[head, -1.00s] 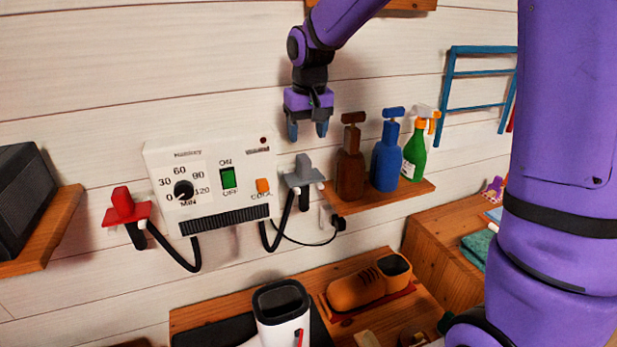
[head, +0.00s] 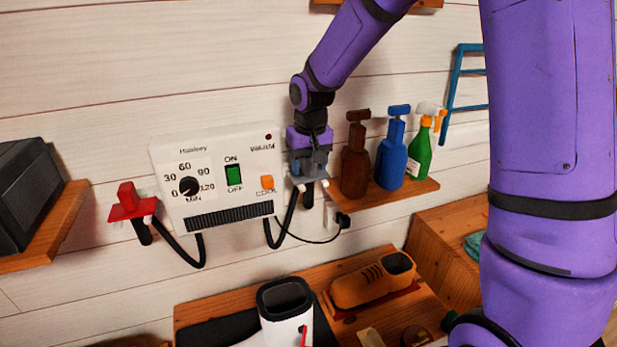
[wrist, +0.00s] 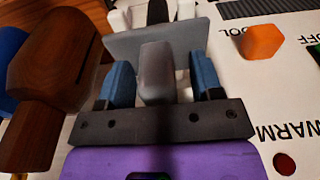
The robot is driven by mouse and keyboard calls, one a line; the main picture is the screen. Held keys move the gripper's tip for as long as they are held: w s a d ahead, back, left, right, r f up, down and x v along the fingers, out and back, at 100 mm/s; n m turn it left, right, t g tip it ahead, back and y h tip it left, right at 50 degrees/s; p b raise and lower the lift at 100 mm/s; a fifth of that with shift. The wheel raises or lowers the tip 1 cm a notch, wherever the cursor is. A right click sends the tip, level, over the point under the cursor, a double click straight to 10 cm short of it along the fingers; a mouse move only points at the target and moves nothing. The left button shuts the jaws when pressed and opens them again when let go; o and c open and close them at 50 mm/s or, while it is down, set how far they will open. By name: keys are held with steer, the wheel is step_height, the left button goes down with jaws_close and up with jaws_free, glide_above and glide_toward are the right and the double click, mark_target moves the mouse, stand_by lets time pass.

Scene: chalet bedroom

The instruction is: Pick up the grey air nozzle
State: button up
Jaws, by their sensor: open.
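The grey air nozzle (wrist: 157,72) hangs in its holder at the right side of the white wall dryer (head: 215,170). My gripper (head: 308,178) is at the nozzle and hides most of it in the head view. In the wrist view my gripper (wrist: 158,84) is open, with one blue finger on each side of the nozzle's grey upright part. Small gaps show between the fingers and that part. The nozzle's wide grey plate (wrist: 155,40) lies just beyond the fingertips.
A brown bottle (head: 355,160) stands close to the right of my gripper, with a blue bottle (head: 391,155) and a green spray bottle (head: 420,150) beyond on the wooden shelf (head: 400,195). A red nozzle (head: 130,203) hangs left of the dryer. An orange shoe (head: 370,283) sits below.

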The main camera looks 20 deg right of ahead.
steer(key=shift+c, duration=0.2)
steer(key=c, duration=1)
steer(key=shift+r, duration=0.15)
